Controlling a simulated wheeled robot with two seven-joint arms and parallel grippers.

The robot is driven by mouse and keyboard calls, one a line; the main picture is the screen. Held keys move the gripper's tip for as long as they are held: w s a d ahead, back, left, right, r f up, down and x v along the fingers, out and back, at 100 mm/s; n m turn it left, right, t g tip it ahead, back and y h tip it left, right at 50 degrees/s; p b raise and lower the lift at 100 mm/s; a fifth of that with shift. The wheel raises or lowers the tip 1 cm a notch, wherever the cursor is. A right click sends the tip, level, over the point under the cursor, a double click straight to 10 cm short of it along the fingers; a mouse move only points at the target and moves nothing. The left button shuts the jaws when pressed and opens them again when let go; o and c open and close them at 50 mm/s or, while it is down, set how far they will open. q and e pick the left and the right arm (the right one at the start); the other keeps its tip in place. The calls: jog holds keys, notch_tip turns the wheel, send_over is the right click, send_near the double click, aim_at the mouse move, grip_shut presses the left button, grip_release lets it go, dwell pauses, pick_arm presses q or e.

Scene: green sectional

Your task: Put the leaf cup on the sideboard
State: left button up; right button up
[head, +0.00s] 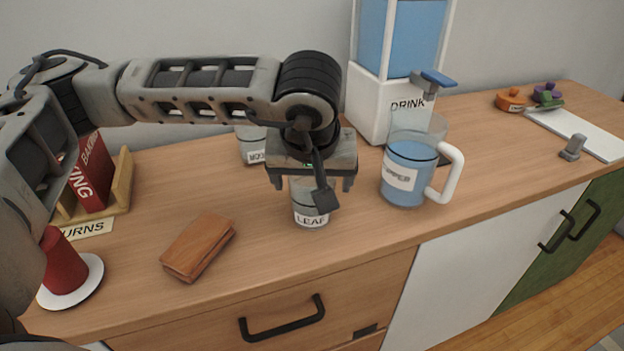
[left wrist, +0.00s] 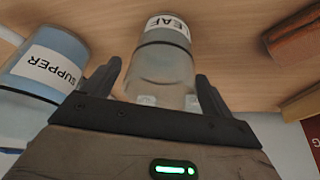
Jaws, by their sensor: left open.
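The leaf cup (head: 309,212) is a clear cup with a white LEAF label, upright on the wooden sideboard top (head: 330,262) near its front edge. My left gripper (head: 311,186) is directly over the cup, pointing down, and hides its upper part in the head view. In the left wrist view the leaf cup (left wrist: 162,60) lies between the two dark fingers of my left gripper (left wrist: 158,85). The fingers are open, one on each side, with a gap visible beside the cup. My right gripper is not in view.
A blue SUPPER pitcher (head: 405,175) stands close to the right of the cup. A DRINK dispenser (head: 385,105) and another labelled cup (head: 252,148) are behind. A brown wallet-like object (head: 198,246) lies to the left.

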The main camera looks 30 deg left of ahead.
pick_arm(q)
jog(key=v, duration=1.1)
jog(key=shift+p, duration=0.35)
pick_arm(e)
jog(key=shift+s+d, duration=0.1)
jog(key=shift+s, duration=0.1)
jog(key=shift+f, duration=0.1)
